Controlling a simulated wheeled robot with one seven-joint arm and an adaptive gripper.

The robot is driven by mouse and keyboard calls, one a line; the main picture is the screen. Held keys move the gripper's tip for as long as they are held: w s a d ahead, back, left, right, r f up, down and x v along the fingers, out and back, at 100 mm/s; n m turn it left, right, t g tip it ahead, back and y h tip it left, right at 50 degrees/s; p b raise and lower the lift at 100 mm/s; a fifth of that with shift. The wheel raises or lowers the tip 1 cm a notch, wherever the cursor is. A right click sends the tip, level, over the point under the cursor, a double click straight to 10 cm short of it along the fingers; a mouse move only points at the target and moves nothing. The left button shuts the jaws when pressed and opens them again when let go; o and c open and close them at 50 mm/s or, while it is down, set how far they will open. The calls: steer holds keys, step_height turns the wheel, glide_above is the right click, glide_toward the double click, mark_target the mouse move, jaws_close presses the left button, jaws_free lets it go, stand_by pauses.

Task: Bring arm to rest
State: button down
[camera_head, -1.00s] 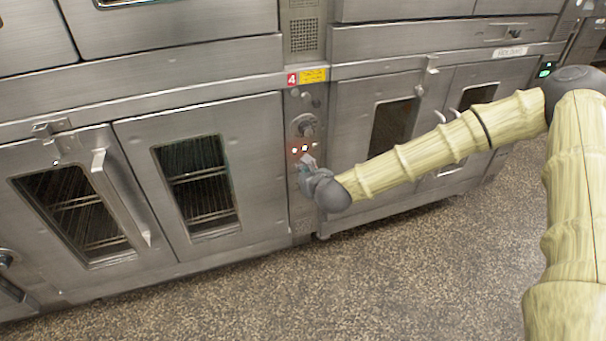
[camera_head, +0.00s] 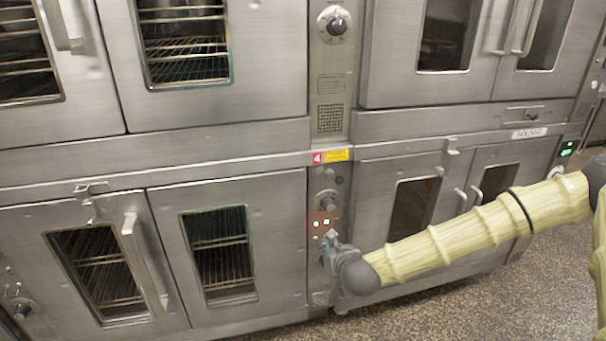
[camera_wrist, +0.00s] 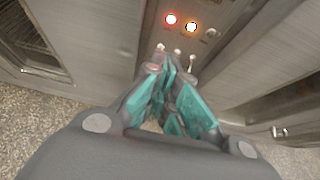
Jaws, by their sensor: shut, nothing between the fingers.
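My gripper (camera_head: 332,243) is at the end of my outstretched arm, in front of the narrow control panel (camera_head: 325,185) between the lower ovens. In the wrist view its teal fingers (camera_wrist: 172,90) are close together and hold nothing. The fingertips point at the panel, just below a red light (camera_wrist: 171,19) and an orange-white light (camera_wrist: 191,27). Small switches (camera_wrist: 177,52) show just beyond the fingertips. I cannot tell whether the fingers touch the panel.
Steel ovens with glass doors stand to the left (camera_head: 223,255) and right (camera_head: 410,215), with more ovens above. Door handles (camera_head: 145,265) stick out. A yellow label (camera_head: 337,155) is above the panel. Speckled floor (camera_head: 425,305) in front is clear.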

steer(key=s+a+f+n+g+y, duration=0.1)
steer(key=s+a+f+n+g, duration=0.15)
steer(key=s+f+n, duration=0.7)
steer(key=s+a+f+n+g, duration=0.1)
steer(key=s+f+n+g, duration=0.45)
steer(key=s+f, duration=0.7)
steer(key=s+d+f+n+g+h, duration=0.1)
steer(key=s+d+f+n, duration=0.2)
steer(key=s+n, duration=0.25)
steer(key=s+d+f+n+g, duration=0.1)
steer(key=s+d+f+n, duration=0.1)
steer(key=s+n, duration=0.4)
steer(key=s+d+f+n+g+h, duration=0.1)
steer(key=s+d+n+g+h, duration=0.1)
steer(key=s+d+n, duration=0.65)
step_height(320, 180, up, 22)
steer(key=s+m+p, duration=0.1)
steer(key=s+p, duration=0.1)
steer(key=p, duration=2)
steer(key=shift+m, duration=0.3)
